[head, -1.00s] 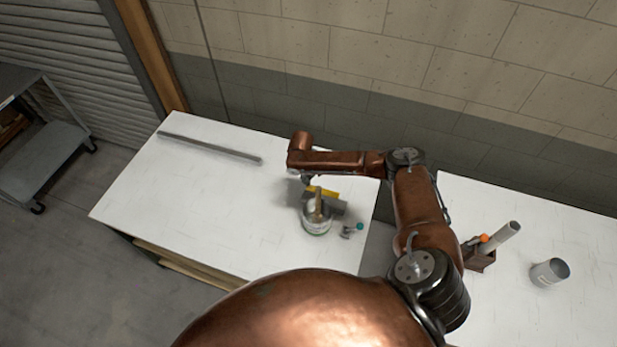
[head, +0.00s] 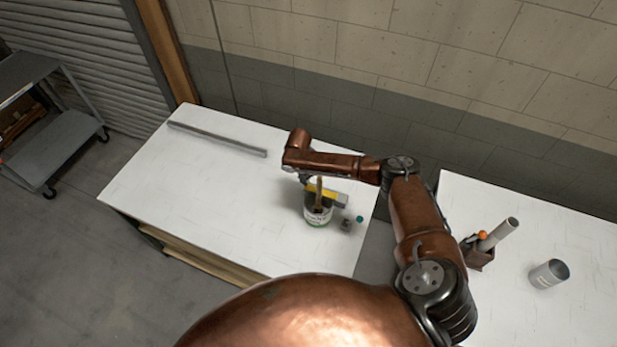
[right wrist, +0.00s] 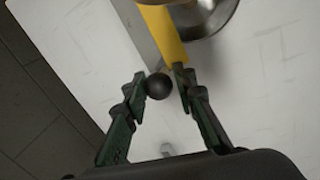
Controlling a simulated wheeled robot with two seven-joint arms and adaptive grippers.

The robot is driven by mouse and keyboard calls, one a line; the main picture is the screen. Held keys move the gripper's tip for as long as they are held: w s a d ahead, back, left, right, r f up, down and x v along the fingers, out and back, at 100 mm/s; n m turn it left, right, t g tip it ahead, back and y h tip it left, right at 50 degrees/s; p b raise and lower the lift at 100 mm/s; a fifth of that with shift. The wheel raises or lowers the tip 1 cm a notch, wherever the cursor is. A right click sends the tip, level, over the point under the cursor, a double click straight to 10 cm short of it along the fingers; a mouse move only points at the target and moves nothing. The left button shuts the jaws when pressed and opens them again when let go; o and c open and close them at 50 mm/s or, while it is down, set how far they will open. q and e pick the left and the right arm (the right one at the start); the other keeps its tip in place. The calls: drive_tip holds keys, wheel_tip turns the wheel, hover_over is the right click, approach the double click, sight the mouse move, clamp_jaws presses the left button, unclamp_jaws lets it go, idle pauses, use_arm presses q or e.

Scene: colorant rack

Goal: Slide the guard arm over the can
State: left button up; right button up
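The can (head: 317,215) stands on the white table in the head view, with an upright brown handle-like piece at its top. The guard arm, a yellow and grey bar (head: 332,194), lies at the can's top on the far side. The right wrist view shows the bar (right wrist: 165,38) leading from a black ball knob (right wrist: 159,86) towards a round metal rim (right wrist: 222,20). My right gripper (right wrist: 160,80) has one finger on each side of the knob; whether both fingers press on it is unclear. My left gripper is out of view.
A small teal-topped item (head: 357,220) is close right of the can. A long grey bar (head: 217,139) lies at the table's back. A second table holds a brown box (head: 480,254) and a grey cup (head: 548,274). The table's left side is clear.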

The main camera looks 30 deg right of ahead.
drive_tip(key=o, duration=0.3)
drive_tip(key=shift+o, duration=0.3)
drive_tip(key=shift+d, duration=0.1)
drive_tip(key=shift+r, duration=0.5)
drive_tip(key=v, duration=1.1)
drive_tip(key=shift+f, duration=0.1)
